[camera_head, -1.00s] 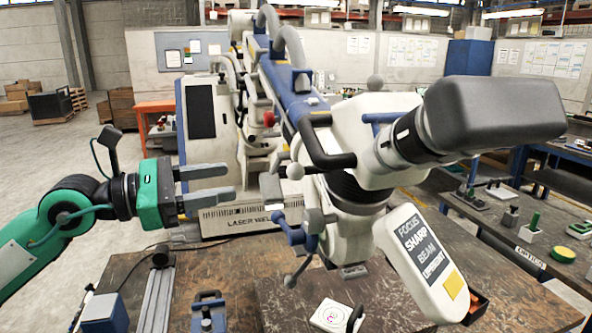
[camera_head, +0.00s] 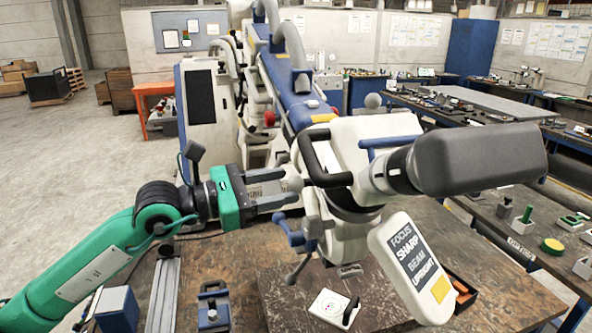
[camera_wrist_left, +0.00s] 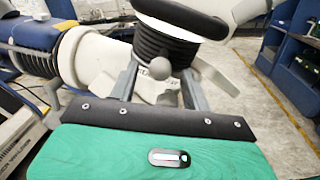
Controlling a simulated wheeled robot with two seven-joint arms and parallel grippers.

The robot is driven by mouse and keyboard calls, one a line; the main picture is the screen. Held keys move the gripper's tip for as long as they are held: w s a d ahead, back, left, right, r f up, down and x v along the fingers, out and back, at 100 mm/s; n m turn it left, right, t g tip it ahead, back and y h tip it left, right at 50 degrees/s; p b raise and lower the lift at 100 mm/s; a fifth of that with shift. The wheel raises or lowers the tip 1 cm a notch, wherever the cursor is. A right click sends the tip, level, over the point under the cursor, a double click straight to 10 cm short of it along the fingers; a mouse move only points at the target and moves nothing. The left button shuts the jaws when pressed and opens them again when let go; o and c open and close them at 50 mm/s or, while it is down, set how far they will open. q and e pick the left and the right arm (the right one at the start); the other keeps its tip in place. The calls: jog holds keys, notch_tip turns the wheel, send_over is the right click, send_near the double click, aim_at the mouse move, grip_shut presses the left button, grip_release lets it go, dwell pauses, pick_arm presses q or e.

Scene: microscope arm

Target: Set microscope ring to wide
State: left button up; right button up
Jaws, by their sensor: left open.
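The microscope head (camera_head: 365,150) hangs from a blue and white arm, with a dark grey eyepiece block at its right. A black ribbed collar (camera_head: 340,205) is under the head; it also shows in the left wrist view (camera_wrist_left: 165,48) below a white band. A small grey ball knob (camera_wrist_left: 160,68) stands in front of the collar. My left gripper (camera_head: 293,190) is at the head's left side. In the left wrist view its open fingers (camera_wrist_left: 160,85) stand either side of the knob, with gaps visible. Any ring marking for wide is not readable. My right gripper is not in view.
A sign plate (camera_head: 412,258) reading focus, sharp, beam, upright hangs at the head's lower right. Blue lever handles (camera_head: 295,237) are just below my left gripper. The brown table (camera_head: 240,265) holds a white dial card (camera_head: 333,308) and a blue clamp (camera_head: 211,305).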

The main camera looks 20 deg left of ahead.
aim_at(296, 183)
pick_arm(q)
jog(key=shift+p+x, duration=0.75)
jog(key=shift+x, duration=1.2)
grip_shut()
